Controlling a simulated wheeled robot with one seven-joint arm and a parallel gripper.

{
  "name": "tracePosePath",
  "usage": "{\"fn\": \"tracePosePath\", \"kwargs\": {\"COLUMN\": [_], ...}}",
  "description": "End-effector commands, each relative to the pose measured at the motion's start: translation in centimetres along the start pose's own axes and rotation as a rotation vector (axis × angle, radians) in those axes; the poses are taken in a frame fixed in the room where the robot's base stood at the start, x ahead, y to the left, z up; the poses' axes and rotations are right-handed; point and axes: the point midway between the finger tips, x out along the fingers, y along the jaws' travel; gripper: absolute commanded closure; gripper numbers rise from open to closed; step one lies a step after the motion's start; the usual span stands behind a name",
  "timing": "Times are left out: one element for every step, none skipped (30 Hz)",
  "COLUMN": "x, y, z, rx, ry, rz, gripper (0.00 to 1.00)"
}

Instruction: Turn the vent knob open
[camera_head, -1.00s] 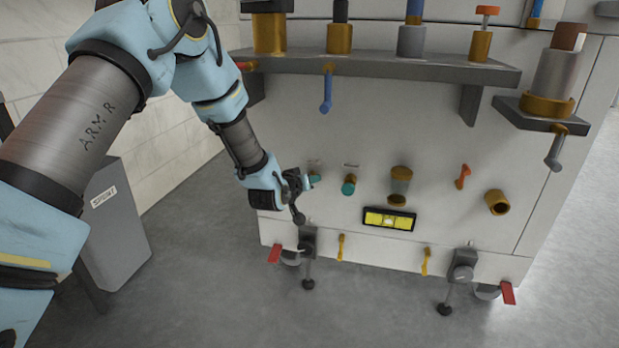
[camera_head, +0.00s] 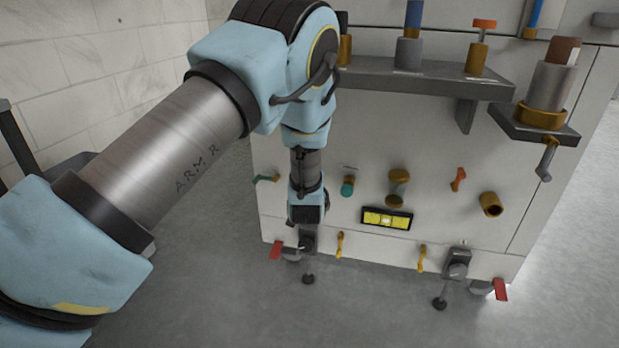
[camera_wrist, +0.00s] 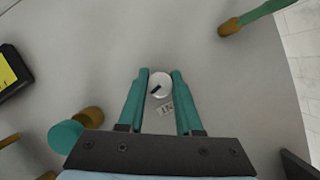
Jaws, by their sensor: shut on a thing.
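The vent knob, taken to be the small white round knob (camera_wrist: 161,78) with a dark slanted mark, sits on the pale panel between my teal fingertips in the wrist view. My gripper (camera_wrist: 160,75) is shut on it, one finger on each side. A small label (camera_wrist: 165,108) lies beside the knob; its text is too small to read surely. In the head view my gripper (camera_head: 307,213) is at the lower left of the machine front. Its body hides the knob and the fingertips there.
A teal-handled valve (camera_head: 266,178) is left of my gripper. A teal-capped knob (camera_head: 348,187) and a yellow level (camera_head: 387,219) are to its right. A grey shelf with fittings (camera_head: 440,78) juts out above. Yellow handles (camera_head: 340,244) and a grey foot clamp (camera_head: 308,240) are below.

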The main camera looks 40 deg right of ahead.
Motion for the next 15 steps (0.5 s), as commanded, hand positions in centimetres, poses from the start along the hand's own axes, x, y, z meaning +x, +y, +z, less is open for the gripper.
{"fn": "tracePosePath", "kwargs": {"x": [-0.12, -0.10, -0.10, -0.09, -0.08, -0.09, -0.07, -0.07, -0.06, -0.04, -0.04, -0.05, -0.03, -0.02, -0.03], "y": [0.07, 0.06, 0.09, 0.08, 0.07, 0.12, 0.05, 0.09, 0.12, 0.07, 0.08, 0.15, 0.09, 0.06, 0.10], "z": [-0.24, -0.19, -0.21, -0.22, -0.16, -0.17, -0.15, -0.14, -0.13, -0.14, -0.12, -0.07, -0.03, -0.05, -0.07], "rx": [0.042, 0.069, 0.103, 0.131, 0.156, 0.191, 0.215, 0.240, 0.272, 0.295, 0.317, 0.347, 0.368, 0.387, 0.412], "ry": [0.002, 0.002, 0.002, 0.002, 0.001, 0.002, 0.002, 0.002, 0.002, 0.003, 0.002, 0.002, 0.001, 0.001, 0.002], "rz": [-0.015, -0.026, -0.040, -0.051, -0.063, -0.076, -0.088, -0.097, -0.111, -0.121, -0.131, -0.141, -0.151, -0.160, -0.170], "gripper": [1.00, 1.00, 1.00, 1.00, 1.00, 1.00, 1.00, 1.00, 1.00, 1.00, 1.00, 1.00, 1.00, 1.00, 1.00]}}
